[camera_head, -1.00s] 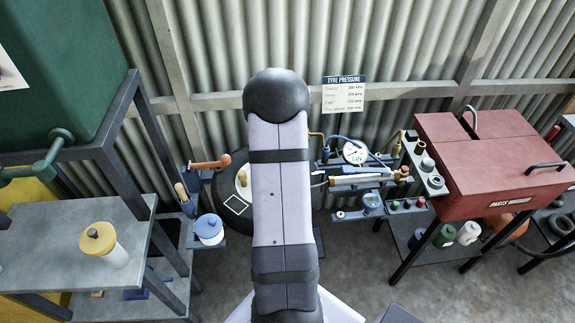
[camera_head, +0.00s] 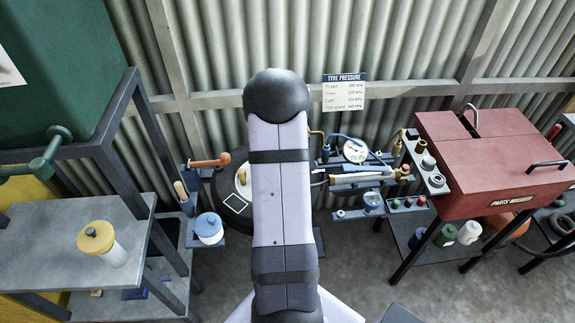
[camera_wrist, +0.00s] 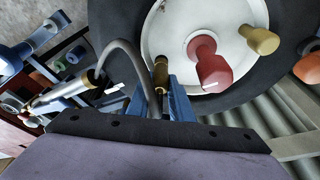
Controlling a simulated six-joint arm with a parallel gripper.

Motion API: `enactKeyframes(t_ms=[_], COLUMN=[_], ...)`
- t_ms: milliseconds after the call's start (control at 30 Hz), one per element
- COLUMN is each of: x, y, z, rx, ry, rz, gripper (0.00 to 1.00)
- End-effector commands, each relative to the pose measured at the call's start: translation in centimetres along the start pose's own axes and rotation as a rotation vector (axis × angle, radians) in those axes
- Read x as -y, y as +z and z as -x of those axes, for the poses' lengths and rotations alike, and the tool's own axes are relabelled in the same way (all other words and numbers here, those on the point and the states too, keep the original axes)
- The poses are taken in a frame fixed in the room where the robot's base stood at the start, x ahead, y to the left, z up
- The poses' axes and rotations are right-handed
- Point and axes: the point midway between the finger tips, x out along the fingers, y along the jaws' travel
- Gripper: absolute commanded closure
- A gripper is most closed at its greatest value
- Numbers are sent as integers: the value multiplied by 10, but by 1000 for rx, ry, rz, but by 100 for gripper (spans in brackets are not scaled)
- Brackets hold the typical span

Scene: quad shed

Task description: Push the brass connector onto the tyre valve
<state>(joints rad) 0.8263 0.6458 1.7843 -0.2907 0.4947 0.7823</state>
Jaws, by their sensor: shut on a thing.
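In the wrist view the brass connector (camera_wrist: 161,74) stands between the blue fingers of my gripper (camera_wrist: 168,98), which are shut on it. A grey hose (camera_wrist: 128,58) arches from it to the left. The connector's far end lies in front of the lower left edge of the white wheel (camera_wrist: 180,45) in the black tyre (camera_wrist: 122,20). I cannot make out the valve, or whether the connector touches it. In the head view my own arm hides the gripper and connector; part of the tyre (camera_head: 229,208) shows left of the arm.
A red knob (camera_wrist: 208,65) and a yellow knob (camera_wrist: 259,40) stick out close to the right of the connector. A metal inflator (camera_wrist: 62,90) lies left. In the head view a gauge (camera_head: 355,152) and a red parts washer (camera_head: 490,165) stand right, a steel bench (camera_head: 60,240) left.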

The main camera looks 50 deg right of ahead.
Motion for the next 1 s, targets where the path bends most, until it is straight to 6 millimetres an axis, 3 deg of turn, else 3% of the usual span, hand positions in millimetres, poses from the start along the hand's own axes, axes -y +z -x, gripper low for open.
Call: enactKeyframes(t_ms=[133,167,567,1000], x=[0,0,0,0], y=[1,0,0,0], z=[-4,-2,1,32], rx=[0,-1,0,0], ry=[0,0,0,0], rz=[0,0,0,0], gripper=[100,73,73,73])
